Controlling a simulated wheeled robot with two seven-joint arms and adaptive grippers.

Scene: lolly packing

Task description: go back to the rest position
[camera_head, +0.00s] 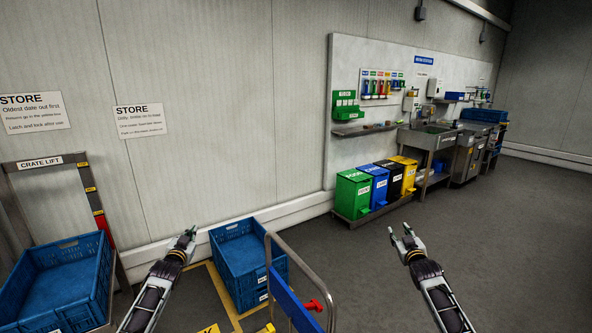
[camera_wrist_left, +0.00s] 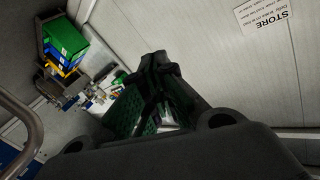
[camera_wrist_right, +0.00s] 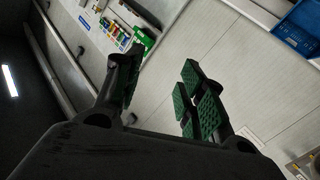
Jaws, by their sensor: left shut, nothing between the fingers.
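My left gripper (camera_head: 190,233) is raised in front of the wall, just left of the blue crate on the floor. In the left wrist view (camera_wrist_left: 152,100) its fingers are closed together and hold nothing. My right gripper (camera_head: 402,232) is raised over the open grey floor, below and right of the coloured bins. In the right wrist view its green-padded fingers (camera_wrist_right: 160,95) stand apart with nothing between them.
A blue crate (camera_head: 238,226) stands on the floor behind a trolley handle (camera_head: 310,273). Another blue crate (camera_head: 98,290) sits by the crate lift (camera_head: 40,163) at left. Coloured bins (camera_head: 352,197) stand along the wall. The floor at right is clear.

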